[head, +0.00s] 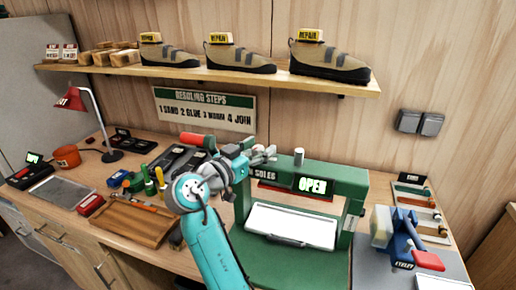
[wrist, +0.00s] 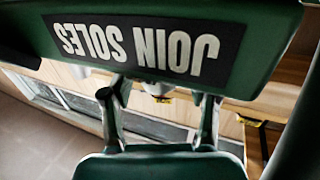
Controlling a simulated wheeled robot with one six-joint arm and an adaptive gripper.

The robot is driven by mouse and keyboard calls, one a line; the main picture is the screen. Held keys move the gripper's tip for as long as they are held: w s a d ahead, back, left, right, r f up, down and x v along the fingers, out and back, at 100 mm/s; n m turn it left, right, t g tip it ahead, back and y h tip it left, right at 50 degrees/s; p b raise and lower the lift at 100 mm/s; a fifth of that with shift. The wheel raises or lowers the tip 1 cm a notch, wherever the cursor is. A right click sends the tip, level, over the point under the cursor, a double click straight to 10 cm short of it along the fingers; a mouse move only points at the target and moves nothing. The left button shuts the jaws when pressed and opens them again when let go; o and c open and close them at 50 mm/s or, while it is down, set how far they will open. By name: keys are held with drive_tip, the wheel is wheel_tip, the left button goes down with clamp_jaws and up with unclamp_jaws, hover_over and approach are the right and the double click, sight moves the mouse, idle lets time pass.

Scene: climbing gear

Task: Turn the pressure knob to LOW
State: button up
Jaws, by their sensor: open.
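The green press (head: 355,205) stands on the bench at the right, with a lit OPEN sign (head: 312,185) and a white plate in its opening. A small grey upright cylinder (head: 299,157) is on its top; I cannot tell whether this is the pressure knob, and no LOW mark is legible. My gripper (head: 264,155) is open at the press's top left, left of the cylinder and apart from it. In the wrist view my fingers (wrist: 158,110) are spread below the upside-down JOIN SOLES label (wrist: 140,45), with a pale, partly hidden part between them.
A shelf (head: 220,78) with shoes runs above the press. A blue clamp-like tool (head: 400,240) stands right of the press. A wooden tray (head: 135,220), loose tools and a red lamp (head: 85,105) are on the left. Air above the press is free below the shelf.

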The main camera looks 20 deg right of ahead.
drive_tip(key=v, duration=1.2)
drive_tip(key=shift+a+f, duration=0.1)
drive_tip(key=shift+a, duration=0.05)
